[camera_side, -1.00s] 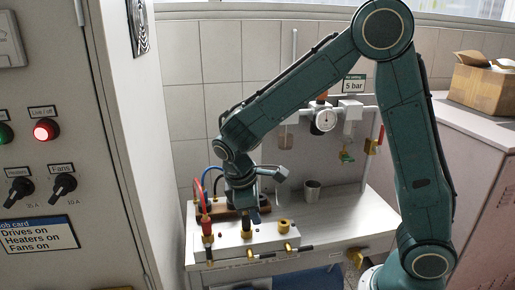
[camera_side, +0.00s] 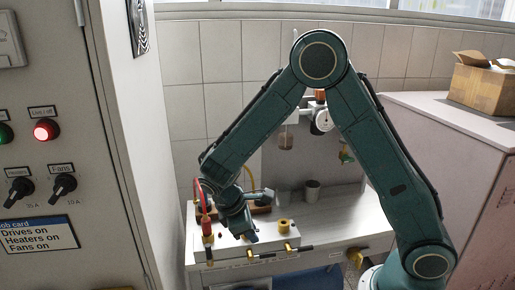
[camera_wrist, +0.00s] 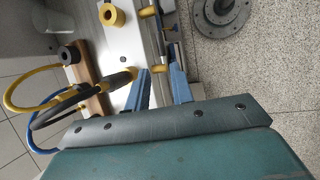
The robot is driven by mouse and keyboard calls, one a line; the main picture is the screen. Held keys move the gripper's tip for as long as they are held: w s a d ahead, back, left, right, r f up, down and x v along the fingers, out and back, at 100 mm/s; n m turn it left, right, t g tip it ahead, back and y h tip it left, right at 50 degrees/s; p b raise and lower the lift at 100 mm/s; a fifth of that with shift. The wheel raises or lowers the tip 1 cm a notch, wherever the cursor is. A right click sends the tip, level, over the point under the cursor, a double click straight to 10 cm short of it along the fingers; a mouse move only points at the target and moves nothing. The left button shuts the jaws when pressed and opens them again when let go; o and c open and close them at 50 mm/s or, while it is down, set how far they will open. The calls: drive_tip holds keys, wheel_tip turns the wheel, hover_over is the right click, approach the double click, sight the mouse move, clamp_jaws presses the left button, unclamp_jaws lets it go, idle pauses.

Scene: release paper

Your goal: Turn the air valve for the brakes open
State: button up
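Air valves with brass bodies and dark handles sit along the front face of the white bench block. One brass valve (camera_side: 250,253) is below my gripper, and another (camera_side: 289,247) is to its right. Their labels are too small to read, so I cannot tell which one is for the brakes. My gripper (camera_side: 251,238) points down at the block's front edge. In the wrist view its two blue fingers (camera_wrist: 161,86) are apart, with a brass valve part (camera_wrist: 161,70) just beyond and between the tips. Nothing is held; contact cannot be told.
A red-hosed brass fitting (camera_side: 207,228) stands left of my gripper, and a brass ring (camera_side: 285,226) sits on the block to the right. A grey cup (camera_side: 312,190) and a pressure gauge (camera_side: 323,120) are behind. Yellow and blue hoses (camera_wrist: 30,75) loop near the wooden rack.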

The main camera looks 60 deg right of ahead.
sight(268, 254)
drive_tip(key=x, duration=1.1)
drive_tip(key=shift+d+f, duration=0.2)
drive_tip(key=shift+f, duration=0.1)
clamp_jaws()
